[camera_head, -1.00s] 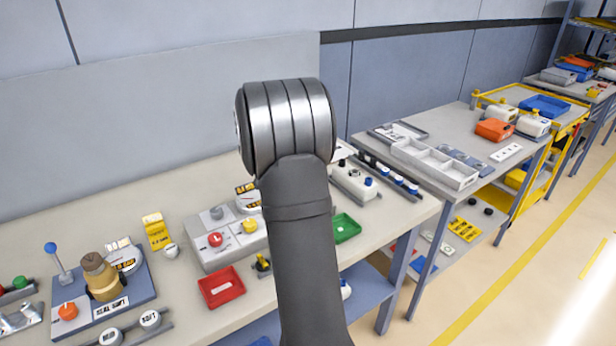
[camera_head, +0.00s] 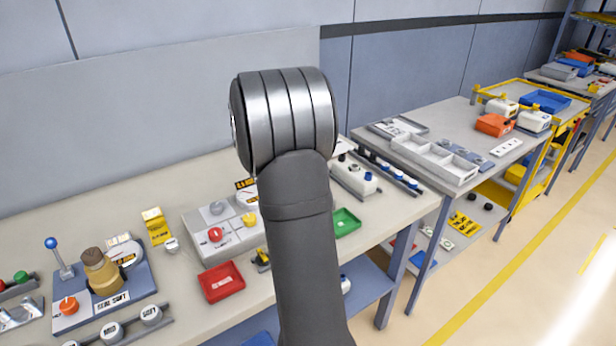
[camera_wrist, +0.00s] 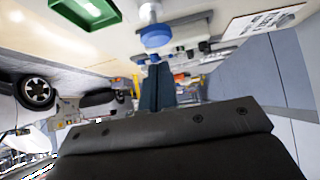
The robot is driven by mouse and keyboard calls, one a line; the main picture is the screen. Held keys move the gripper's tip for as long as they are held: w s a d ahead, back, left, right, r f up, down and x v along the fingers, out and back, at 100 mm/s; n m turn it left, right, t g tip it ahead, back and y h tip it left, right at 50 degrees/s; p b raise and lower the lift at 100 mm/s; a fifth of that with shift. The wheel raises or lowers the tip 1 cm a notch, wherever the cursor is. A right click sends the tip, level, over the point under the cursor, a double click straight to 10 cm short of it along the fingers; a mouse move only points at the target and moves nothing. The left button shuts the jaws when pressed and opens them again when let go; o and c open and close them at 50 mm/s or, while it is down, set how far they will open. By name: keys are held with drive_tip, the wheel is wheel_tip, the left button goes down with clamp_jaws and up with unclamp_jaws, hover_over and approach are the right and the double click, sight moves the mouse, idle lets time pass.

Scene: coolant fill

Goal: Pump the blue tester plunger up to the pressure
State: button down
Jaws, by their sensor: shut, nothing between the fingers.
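A blue round knob (camera_wrist: 156,36) on a pale post shows in the wrist view, with the green tray beside it; it looks like the tester plunger's top. My gripper (camera_wrist: 160,72) has its two dark fingers together and empty. The fingertips appear just below the knob in the picture; I cannot tell whether they touch it. In the head view a white block with a blue knob (camera_head: 370,177) stands on the bench right of my arm; I cannot tell if it is the same knob. My arm hides the gripper there. No pressure reading is legible.
A green tray (camera_head: 346,221) and a red tray (camera_head: 221,283) lie on the bench. A grey unit (camera_head: 223,234) with red and yellow knobs stands behind the red tray. A blue-ball lever (camera_head: 58,258) stands at left. Bare bench top lies along the back.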

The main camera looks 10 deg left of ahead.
drive_tip(key=v, duration=0.8)
idle(1.4)
